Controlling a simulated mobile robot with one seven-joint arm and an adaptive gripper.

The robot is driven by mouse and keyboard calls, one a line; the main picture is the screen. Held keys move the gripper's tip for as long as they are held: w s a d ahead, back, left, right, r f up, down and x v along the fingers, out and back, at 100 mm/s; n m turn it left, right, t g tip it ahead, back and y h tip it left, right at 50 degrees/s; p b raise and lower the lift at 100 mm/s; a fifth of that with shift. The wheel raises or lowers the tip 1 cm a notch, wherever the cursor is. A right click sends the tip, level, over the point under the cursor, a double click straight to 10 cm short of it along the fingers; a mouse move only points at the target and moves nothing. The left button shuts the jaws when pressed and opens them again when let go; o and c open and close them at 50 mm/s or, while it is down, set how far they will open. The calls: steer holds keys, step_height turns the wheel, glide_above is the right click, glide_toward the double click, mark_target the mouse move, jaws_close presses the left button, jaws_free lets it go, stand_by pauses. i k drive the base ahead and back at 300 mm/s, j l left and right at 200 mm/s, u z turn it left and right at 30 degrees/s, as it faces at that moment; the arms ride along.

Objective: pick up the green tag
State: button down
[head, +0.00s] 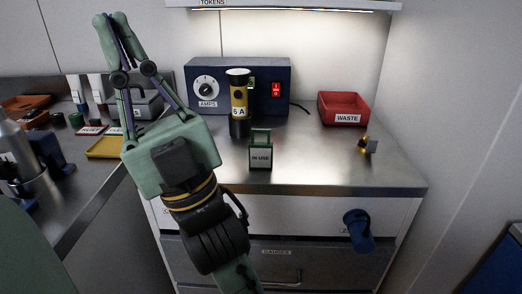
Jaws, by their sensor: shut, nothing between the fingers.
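A green tag (260,148) marked "IN USE" stands upright on the metal counter, in front of the blue AMPS box. It has a green frame with an open loop at the top and a pale label below. My gripper (109,20) is up and to the left of it, fingers pointing up and away from the tag. The fingers are shut and hold nothing. The tag is apart from my gripper and its front is in full view.
A dark cylinder with a yellow "6 A" band (239,104) stands just behind and left of the tag, before the blue box (202,73). A red WASTE bin (343,106) and small brass piece (366,145) are to the right. Bare counter (310,165) lies between.

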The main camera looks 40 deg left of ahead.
mark_target(260, 154)
steer(key=k+l+u, duration=0.15)
steer(key=l+u, duration=0.2)
steer(key=k+l+u, duration=0.2)
steer(key=u, duration=0.15)
steer(key=l, duration=0.1)
